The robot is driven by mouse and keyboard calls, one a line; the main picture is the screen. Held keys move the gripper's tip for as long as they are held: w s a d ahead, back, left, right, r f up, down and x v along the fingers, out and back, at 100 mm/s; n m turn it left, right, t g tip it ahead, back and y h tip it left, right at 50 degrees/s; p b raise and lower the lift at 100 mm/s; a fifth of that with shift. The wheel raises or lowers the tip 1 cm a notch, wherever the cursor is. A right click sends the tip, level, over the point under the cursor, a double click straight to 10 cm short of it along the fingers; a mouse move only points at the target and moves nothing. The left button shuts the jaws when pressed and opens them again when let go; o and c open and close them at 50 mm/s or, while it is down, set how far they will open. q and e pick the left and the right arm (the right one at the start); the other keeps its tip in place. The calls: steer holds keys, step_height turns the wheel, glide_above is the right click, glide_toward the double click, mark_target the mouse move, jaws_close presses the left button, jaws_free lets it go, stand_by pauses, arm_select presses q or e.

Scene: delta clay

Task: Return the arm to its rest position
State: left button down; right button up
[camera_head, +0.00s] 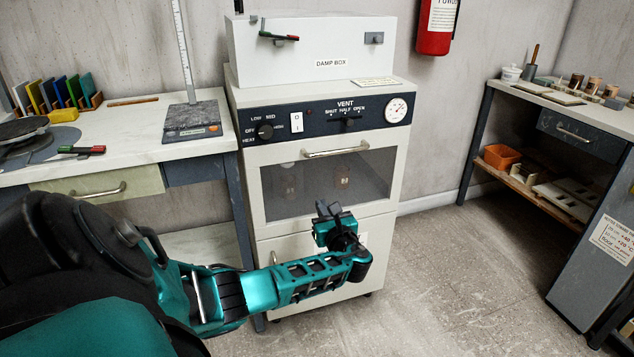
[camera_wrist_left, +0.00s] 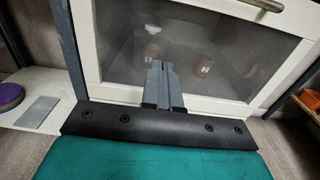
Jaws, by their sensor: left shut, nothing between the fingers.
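My left arm comes in from the left in the head view and reaches in front of the white drying cabinet (camera_head: 325,140). My left gripper (camera_head: 328,209) is shut and empty, in front of the lower part of the cabinet's window door. In the left wrist view its two grey fingers (camera_wrist_left: 160,68) are together, pointing at the dark window (camera_wrist_left: 200,45). I cannot tell whether they touch the door. My right gripper is not in view.
The cabinet's door handle (camera_head: 336,150) is above my gripper, and a white damp box (camera_head: 305,50) sits on top. A workbench (camera_head: 130,135) stands left, with a scale (camera_head: 192,120). Another bench (camera_head: 560,110) is at right. The floor (camera_head: 450,270) between is clear.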

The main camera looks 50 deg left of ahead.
arm_select(q)
steer(key=shift+s+d, duration=0.3)
steer(key=shift+d, duration=0.3)
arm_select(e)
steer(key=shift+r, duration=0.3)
arm_select(q)
steer(key=shift+f, duration=0.1)
